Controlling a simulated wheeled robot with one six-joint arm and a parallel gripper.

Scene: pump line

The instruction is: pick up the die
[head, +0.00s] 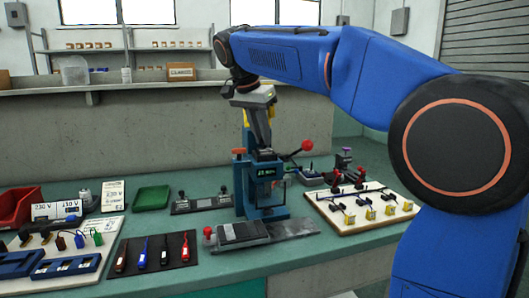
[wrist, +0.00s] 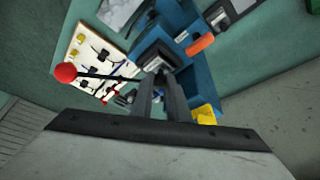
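I cannot single out the die with certainty in either view. A blue press (head: 266,198) with a small lit display stands on the green bench, and it also shows in the wrist view (wrist: 185,60). My gripper (head: 264,150) points down at the top of the press, in front of it or over it. In the wrist view my gripper's (wrist: 160,78) two grey fingers lie close together over the press, near its display. Whether anything is between the fingertips is too dark and small to tell.
The press has a red-balled lever (head: 307,146) and an orange knob (head: 239,151). A dark rack (head: 202,204) with two upright posts stands to its left, near a green tray (head: 151,198). A cream board (head: 335,214) with fittings lies right. A dark mat (head: 128,265) holds several tools.

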